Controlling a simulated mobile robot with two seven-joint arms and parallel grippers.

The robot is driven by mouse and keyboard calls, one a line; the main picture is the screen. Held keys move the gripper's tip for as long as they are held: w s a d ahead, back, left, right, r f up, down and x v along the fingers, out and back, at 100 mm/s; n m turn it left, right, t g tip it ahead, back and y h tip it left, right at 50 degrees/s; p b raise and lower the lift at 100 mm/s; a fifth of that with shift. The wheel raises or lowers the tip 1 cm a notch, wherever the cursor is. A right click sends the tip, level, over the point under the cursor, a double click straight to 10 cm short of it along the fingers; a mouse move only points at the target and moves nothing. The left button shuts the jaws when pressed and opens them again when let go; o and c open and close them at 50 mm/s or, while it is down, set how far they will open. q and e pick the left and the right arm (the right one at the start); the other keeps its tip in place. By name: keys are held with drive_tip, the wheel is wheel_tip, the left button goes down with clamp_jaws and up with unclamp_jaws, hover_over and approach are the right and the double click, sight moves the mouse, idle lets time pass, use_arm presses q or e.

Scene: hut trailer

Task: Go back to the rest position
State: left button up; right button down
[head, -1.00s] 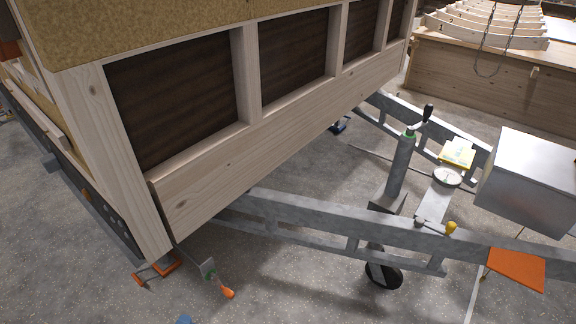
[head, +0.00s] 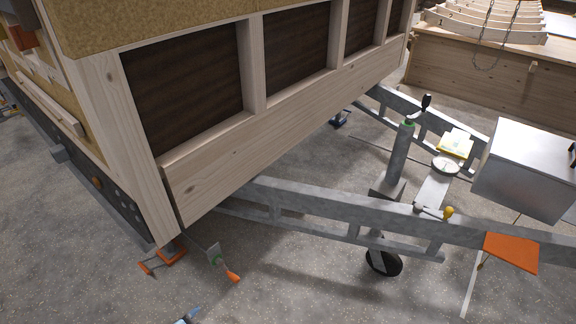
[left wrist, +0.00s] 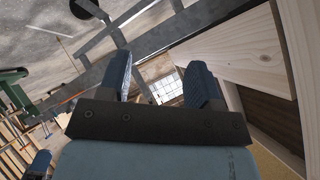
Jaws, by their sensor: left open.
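My left gripper (left wrist: 160,88) shows in the left wrist view with its two blue fingers apart and nothing between them. A small blue and grey piece at the bottom edge of the head view seems to be part of my left arm or gripper, but too little shows to be sure. My right gripper is in neither view.
The timber-framed hut wall (head: 225,150) fills the upper left. The grey trailer drawbar (head: 330,209) runs right, with a jockey wheel (head: 384,259), a metal box (head: 525,165) and an orange plate (head: 511,252). An orange-handled crank (head: 231,275) sticks out below the corner. Concrete floor lies in front.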

use_arm(q)
drive_tip(key=s+a+r+n+g+y, duration=0.35)
drive_tip(key=s+r+n+g, duration=0.5)
drive_tip(key=s+r, duration=0.85)
drive_tip(key=w+d+f+t+h+b, duration=0.2)
drive_tip(key=w+d+t+h+b, duration=0.8)
drive_tip(key=d+t+b, duration=0.8)
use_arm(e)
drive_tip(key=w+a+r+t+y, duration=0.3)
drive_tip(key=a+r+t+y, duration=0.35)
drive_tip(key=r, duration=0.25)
use_arm(q)
drive_tip(key=s+a+r+g+y+p, duration=0.2)
drive_tip(key=a+p, duration=0.4)
drive_tip(key=p, duration=1.2)
drive_tip(key=s+a+r+g+y+p, duration=0.2)
drive_tip(key=a+r+g+y+p, duration=0.2)
drive_tip(key=p, duration=1.4)
drive_tip(key=a+r+g, duration=0.1)
drive_tip(key=g, duration=0.2)
drive_tip(key=shift+a, duration=0.35)
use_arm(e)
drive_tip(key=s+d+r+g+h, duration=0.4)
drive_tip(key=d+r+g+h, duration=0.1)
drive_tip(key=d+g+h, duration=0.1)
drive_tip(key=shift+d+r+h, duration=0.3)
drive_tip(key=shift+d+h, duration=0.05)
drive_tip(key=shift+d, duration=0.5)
